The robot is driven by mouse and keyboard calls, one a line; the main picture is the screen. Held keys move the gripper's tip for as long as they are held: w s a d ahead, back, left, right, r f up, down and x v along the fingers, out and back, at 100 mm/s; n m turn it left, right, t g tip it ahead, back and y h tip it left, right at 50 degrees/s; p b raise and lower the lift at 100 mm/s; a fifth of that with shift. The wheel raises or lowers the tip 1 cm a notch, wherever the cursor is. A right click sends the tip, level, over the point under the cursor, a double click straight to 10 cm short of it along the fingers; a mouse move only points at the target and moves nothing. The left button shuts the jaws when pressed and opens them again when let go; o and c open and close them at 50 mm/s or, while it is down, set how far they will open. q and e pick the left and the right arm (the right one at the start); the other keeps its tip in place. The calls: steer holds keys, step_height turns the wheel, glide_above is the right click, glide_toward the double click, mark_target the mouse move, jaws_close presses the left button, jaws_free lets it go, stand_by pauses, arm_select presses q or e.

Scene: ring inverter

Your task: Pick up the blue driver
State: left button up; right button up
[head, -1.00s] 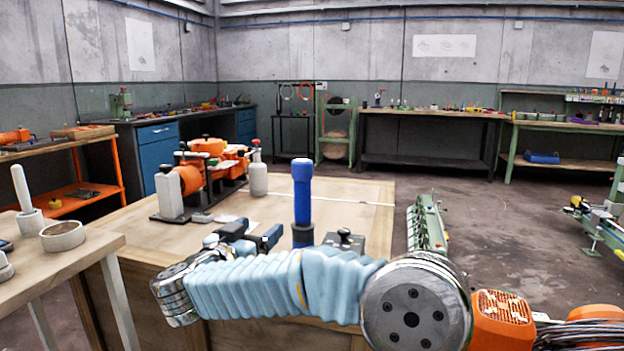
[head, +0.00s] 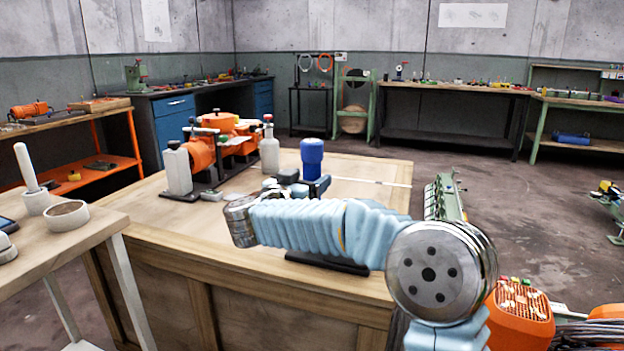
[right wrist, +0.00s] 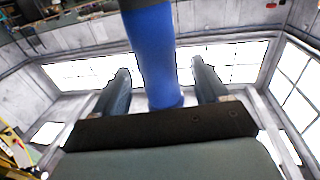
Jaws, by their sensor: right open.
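The blue driver (head: 312,155) stands upright on the wooden bench (head: 385,180). Only its upper handle shows in the head view; my arm and gripper hide its lower part. My right gripper (head: 304,182) is open at the handle, reaching in from the front. In the right wrist view the blue handle (right wrist: 155,62) passes between the two spread fingers (right wrist: 162,88), with gaps visible on both sides. I cannot see the fingers pressing on it. My left gripper is not in view.
An orange machine (head: 215,140) stands at the bench's back left, with a white bottle (head: 269,150) right of it. A dark flat base (head: 328,263) shows under my arm. A side table (head: 60,240) with a cup and a ring is at the left.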

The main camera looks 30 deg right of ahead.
mark_target(315, 175)
steer(key=x, duration=0.4)
steer(key=shift+f, duration=0.1)
steer(key=shift+c, duration=0.2)
steer(key=c, duration=1.2)
